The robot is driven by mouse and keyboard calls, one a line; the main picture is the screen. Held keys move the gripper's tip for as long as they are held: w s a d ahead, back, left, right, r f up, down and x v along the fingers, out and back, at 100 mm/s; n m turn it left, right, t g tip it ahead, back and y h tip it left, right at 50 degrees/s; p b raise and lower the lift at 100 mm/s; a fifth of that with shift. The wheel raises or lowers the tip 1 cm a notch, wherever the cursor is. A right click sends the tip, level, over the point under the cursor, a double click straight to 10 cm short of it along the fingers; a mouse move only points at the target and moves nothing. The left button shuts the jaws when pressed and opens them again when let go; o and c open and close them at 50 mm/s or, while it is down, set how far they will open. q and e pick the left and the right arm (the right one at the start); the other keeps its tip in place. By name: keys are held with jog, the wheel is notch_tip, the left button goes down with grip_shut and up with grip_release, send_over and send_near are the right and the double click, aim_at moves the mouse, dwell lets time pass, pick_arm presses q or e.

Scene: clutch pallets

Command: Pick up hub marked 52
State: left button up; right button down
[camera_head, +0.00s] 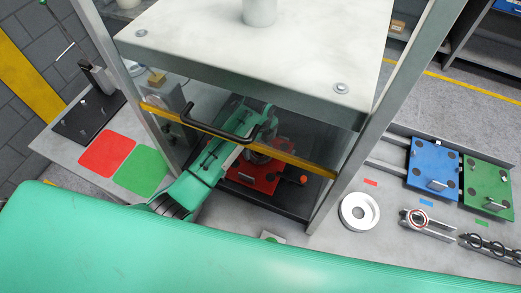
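I cannot read a number 52 on anything in view. A pale metal ring with a round hole (360,212) lies flat on the table at the right of the press. A red pallet (251,178) sits inside the press, with a round dark metal part partly hidden above it. A green arm link (205,177), apparently mine, reaches from the lower left into the press, near the red pallet. Its gripper is not clearly visible behind the door bar and glass. I cannot tell if it holds anything. The other gripper is not in view.
The press (250,75) has a glass door with a black handle (215,130). A blue pallet (433,168) and a green pallet (488,186) lie at the right. Red (107,153) and green (142,170) mats lie at the left. A large green surface covers the bottom.

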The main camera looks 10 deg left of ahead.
aim_at(260, 153)
pick_arm(q)
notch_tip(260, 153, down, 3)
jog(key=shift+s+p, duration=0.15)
jog(key=shift+p, duration=0.6)
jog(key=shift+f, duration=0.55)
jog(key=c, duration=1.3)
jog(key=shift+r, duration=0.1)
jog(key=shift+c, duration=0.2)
